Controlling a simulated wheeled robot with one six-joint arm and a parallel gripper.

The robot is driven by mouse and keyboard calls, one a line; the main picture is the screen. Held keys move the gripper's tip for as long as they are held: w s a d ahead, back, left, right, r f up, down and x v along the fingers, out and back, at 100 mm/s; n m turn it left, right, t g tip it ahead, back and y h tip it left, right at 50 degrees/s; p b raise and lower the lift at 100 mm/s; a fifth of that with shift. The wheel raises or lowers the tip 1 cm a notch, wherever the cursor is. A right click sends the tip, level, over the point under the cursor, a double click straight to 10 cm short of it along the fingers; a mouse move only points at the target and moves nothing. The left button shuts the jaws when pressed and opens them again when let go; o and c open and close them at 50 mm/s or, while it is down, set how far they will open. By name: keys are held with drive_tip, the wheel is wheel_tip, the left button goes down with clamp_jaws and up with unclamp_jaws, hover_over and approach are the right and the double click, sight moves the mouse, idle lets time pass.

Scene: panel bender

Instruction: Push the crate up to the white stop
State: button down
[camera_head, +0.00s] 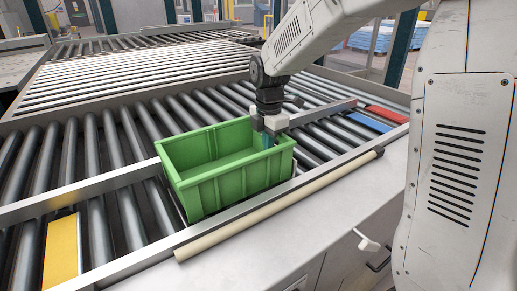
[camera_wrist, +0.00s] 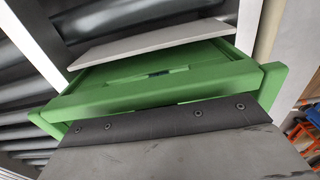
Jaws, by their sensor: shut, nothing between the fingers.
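The green crate (camera_head: 222,188) stands upright and open on the roller lane, between the two metal side rails. It looks empty where I see inside. My gripper (camera_head: 266,150) points down at the crate's right end, its fingers shut with nothing between them. The fingertips are partly hidden, and I cannot tell whether they touch the crate. In the wrist view the crate's green wall (camera_wrist: 155,92) lies close across the middle. A pale flat plate (camera_wrist: 150,45) shows above it; I cannot tell what it is. I cannot make out the white stop for certain.
A yellow plate (camera_head: 62,252) lies in the lane at the lower left, with bare rollers between it and the crate. Blue (camera_head: 370,122) and red (camera_head: 387,114) plates lie at the lane's right end. A beige bar (camera_head: 285,205) runs along the front edge.

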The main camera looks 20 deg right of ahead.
drive_tip(key=shift+d, duration=0.1)
idle(0.3)
drive_tip(key=a, duration=0.3)
drive_tip(key=shift+s+a, duration=0.15)
drive_tip(key=shift+s, duration=0.2)
drive_tip(key=shift+a+r, duration=0.4)
drive_tip(key=shift+r, duration=0.4)
wheel_tip(320, 180, up, 8)
drive_tip(key=shift+s+d+r, duration=0.2)
drive_tip(key=shift+r, duration=0.05)
drive_tip(key=s+d+f+m, duration=0.1)
drive_tip(key=s+d+m, duration=0.2)
drive_tip(key=s+m, duration=0.7)
drive_tip(key=s+d+f+m+t, duration=0.1)
drive_tip(key=s+d+m, duration=0.1)
drive_tip(key=s+m, duration=0.8)
drive_tip(key=s, duration=0.9)
drive_tip(key=shift+s+d+f+m, duration=0.25)
drive_tip(key=shift+s+d+m, duration=0.05)
drive_tip(key=shift+s+d, duration=0.1)
